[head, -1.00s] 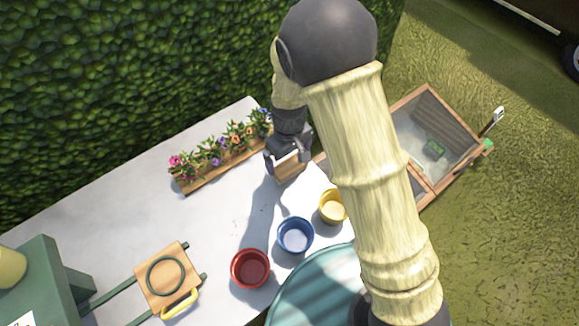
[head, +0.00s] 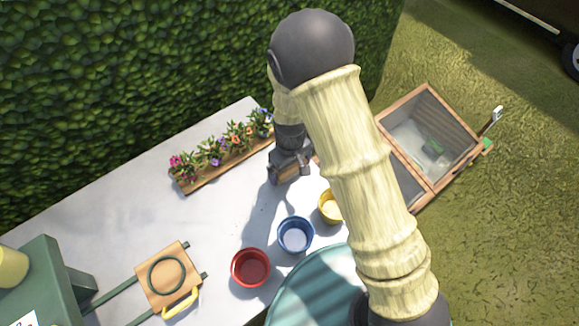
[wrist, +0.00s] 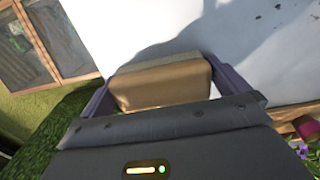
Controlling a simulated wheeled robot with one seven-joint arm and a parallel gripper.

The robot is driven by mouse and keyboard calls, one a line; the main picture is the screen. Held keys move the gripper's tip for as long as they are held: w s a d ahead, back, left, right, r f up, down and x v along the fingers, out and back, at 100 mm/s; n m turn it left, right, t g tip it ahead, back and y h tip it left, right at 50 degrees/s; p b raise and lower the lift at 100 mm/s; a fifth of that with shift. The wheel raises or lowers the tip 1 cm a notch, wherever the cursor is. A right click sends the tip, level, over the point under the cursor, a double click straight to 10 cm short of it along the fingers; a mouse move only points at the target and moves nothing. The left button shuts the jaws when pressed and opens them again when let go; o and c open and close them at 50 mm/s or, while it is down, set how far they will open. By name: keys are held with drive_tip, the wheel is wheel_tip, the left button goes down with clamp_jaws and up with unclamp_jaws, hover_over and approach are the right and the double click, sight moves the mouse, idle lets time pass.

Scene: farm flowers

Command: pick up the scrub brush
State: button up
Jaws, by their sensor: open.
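The scrub brush (wrist: 163,88) appears as a brown wooden block with a paler tan edge strip, on the pale tabletop. In the wrist view it lies between the two fingers of my gripper (wrist: 163,78), which are apart on either side of it. I cannot tell whether the fingers touch its ends. In the head view, only a small brown part of the brush (head: 289,173) shows below my gripper (head: 290,168). The rest is hidden by the gripper.
A flower planter (head: 222,158) lies just left of my gripper. Yellow (head: 328,207), blue (head: 295,236) and red (head: 250,267) pots stand nearer the front. A wooden frame box (head: 430,145) is at right; a hedge (head: 150,80) stands behind the table.

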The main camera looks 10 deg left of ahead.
drive_tip(key=shift+w, duration=0.1)
drive_tip(key=c, duration=0.7)
drive_tip(key=shift+r, duration=0.15)
wheel_tip(320, 180, up, 10)
drive_tip(key=shift+f, duration=0.1)
idle(0.3)
